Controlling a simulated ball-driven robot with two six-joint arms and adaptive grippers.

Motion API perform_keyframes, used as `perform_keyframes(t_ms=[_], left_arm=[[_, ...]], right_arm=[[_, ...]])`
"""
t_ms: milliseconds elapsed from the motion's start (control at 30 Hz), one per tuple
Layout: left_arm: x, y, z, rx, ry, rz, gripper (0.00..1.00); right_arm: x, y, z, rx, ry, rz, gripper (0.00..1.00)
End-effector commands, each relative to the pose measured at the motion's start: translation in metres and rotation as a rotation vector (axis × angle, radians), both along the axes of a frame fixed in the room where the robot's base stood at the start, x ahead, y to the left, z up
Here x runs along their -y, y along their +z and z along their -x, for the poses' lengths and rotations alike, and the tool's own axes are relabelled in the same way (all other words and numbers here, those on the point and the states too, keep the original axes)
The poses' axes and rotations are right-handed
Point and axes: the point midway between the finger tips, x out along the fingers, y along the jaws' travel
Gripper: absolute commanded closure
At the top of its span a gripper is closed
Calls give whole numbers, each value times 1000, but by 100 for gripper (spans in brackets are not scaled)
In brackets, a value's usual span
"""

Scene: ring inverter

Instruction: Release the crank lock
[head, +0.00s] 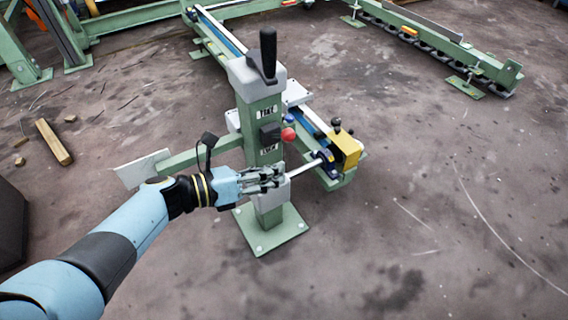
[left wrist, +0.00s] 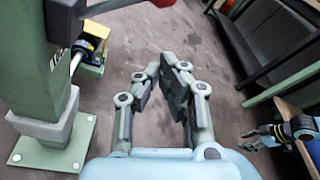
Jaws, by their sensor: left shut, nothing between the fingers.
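A green post (head: 262,150) stands on a square foot plate, with a black handle (head: 268,52) upright at its grey top. A black block with a red ball knob (head: 288,134) sits on the post between two small labels, too small to read surely. The red knob shows at the top edge of the left wrist view (left wrist: 164,2). My left gripper (head: 278,177) is in front of the post below the knob, its fingers shut and empty. In the left wrist view its fingertips (left wrist: 170,72) are apart from the post. I cannot tell which part is the crank lock.
A metal rod (head: 305,168) runs from the post to a yellow block (head: 346,148) on a green rail. My right gripper (left wrist: 252,140) shows small at the right of the left wrist view. A wooden block (head: 54,142) lies on the floor. The floor at right is clear.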

Motion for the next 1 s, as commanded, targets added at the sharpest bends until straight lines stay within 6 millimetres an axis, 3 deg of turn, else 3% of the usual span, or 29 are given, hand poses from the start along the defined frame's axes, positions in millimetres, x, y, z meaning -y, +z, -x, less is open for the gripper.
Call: perform_keyframes(t_ms=[200,400,1000], left_arm=[[-36,10,15,2,0,-2,100],[-52,12,22,1,0,0,100],[-54,11,25,-1,0,0,100]], right_arm=[[6,-4,31,-7,-6,3,60],[3,-2,31,-3,-6,0,60],[3,-2,32,-3,-6,0,60]])
